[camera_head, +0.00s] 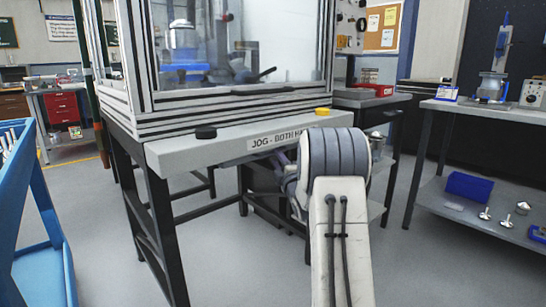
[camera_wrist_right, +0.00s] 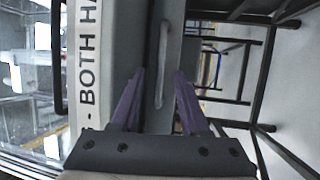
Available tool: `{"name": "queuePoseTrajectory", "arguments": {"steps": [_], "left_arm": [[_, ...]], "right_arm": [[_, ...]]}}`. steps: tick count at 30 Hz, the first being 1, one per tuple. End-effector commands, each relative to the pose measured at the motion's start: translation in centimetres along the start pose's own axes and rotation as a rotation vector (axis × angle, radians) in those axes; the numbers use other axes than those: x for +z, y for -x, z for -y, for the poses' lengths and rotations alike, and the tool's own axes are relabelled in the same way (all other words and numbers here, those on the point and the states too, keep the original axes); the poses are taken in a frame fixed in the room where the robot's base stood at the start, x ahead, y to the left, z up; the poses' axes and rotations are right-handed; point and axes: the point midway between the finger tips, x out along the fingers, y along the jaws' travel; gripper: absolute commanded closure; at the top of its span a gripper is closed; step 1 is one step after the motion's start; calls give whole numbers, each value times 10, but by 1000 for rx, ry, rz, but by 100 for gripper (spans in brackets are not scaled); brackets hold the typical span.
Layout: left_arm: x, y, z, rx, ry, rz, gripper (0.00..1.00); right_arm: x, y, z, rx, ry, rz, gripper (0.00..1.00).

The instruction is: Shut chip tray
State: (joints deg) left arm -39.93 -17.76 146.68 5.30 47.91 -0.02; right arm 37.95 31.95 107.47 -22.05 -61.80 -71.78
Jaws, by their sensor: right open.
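A grey panel with a long pale bar handle (camera_wrist_right: 161,65), which looks like the front of the chip tray (camera_wrist_right: 178,30), shows in the right wrist view beside the lettered bench edge. My right gripper (camera_wrist_right: 159,74) is open, its two purple fingers pointing at the panel, one on each side of the handle's line. I cannot tell if the fingers touch the handle. In the head view my right arm hides most of the gripper and the tray, under the "JOG - BOTH HANDS" edge. How far the tray is out cannot be told. My left gripper is not in view.
A glass-fronted machine (camera_head: 240,45) stands on the bench (camera_head: 200,150), with a black button (camera_head: 206,132) and a yellow button (camera_head: 323,112) on its front edge. A blue cart (camera_head: 45,240) is at left. A shelved table (camera_head: 480,108) is at right. Floor between is clear.

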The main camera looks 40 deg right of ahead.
Motion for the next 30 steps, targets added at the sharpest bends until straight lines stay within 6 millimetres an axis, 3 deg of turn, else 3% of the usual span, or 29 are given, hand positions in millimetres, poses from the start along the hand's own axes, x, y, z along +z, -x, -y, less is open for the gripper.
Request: {"name": "queuePoseTrajectory", "arguments": {"steps": [3, 9, 20, 21, 24, 30], "left_arm": [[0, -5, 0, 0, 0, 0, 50], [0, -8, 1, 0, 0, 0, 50], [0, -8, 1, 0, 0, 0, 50], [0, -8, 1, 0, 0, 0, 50], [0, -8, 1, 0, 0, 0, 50], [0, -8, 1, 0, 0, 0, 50]], "right_arm": [[-1, -20, 2, 1, 0, -2, 55], [0, -40, 1, -1, -1, 0, 55], [0, -44, 0, -2, -2, 0, 55], [0, -44, 0, -2, -2, 0, 63], [0, -44, 0, -2, -2, 0, 100], [0, -44, 0, -2, -2, 0, 100]]}}
